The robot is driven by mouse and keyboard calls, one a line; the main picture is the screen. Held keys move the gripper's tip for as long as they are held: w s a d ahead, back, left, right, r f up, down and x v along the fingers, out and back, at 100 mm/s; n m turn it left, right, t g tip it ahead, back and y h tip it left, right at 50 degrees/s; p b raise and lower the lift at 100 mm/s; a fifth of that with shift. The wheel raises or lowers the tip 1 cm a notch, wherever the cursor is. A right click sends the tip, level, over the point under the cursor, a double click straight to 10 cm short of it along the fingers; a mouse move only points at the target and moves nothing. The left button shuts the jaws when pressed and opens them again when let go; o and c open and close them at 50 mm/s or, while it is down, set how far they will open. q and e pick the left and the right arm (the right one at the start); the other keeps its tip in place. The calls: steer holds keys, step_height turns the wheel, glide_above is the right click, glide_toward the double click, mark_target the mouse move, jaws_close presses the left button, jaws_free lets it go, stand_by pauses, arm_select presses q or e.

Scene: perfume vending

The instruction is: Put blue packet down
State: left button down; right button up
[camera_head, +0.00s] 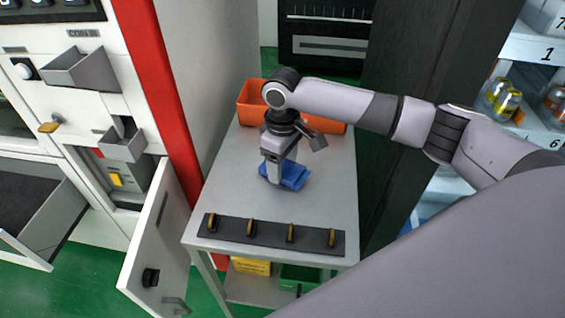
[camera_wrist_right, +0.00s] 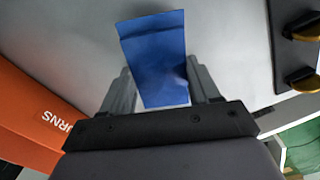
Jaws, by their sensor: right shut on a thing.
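The blue packet (camera_head: 294,179) is at the middle of the grey table top (camera_head: 325,200) in the head view. My right gripper (camera_head: 275,180) points down at it from above. In the right wrist view the blue packet (camera_wrist_right: 157,55) lies between the two fingers of my right gripper (camera_wrist_right: 160,92), which is shut on it. The packet is at or just above the table surface; I cannot tell whether it touches. My left gripper is not in view.
An orange bin (camera_head: 252,103) stands at the table's back. A dark strip with several hooks (camera_head: 270,235) lies along the front edge. A vending machine with an open door (camera_head: 160,245) is on the left. A shelf with bottles (camera_head: 503,98) is at right.

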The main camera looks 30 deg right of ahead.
steer(key=shift+f, duration=0.1)
steer(key=o, duration=1.1)
step_height(320, 180, up, 12)
steer(key=shift+r, duration=0.15)
